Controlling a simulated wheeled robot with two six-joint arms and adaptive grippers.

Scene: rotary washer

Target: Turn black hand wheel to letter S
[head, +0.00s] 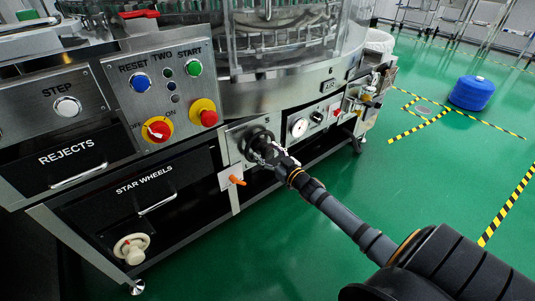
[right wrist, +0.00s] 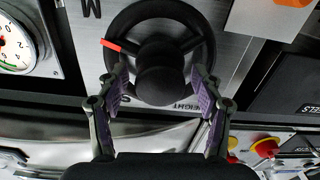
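The black hand wheel (head: 251,139) is on the machine's steel front panel in the head view. In the right wrist view the hand wheel (right wrist: 205,27) has a thick black hub and a red mark (right wrist: 118,46) at its left side. A white letter like an M (right wrist: 92,8) shows up and left of the wheel; I see no letter S. My right gripper (head: 268,154) is at the wheel. In the right wrist view the right gripper (right wrist: 160,78) is open, with one finger on each side of the hub and seemingly apart from it. My left gripper is not in view.
A dial gauge (head: 299,127) is right of the wheel. An orange handle (head: 237,180) sits below it. A red-yellow button (head: 205,113) and a red rotary switch (head: 158,130) are to the left. A blue drum (head: 472,93) stands on the largely clear green floor.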

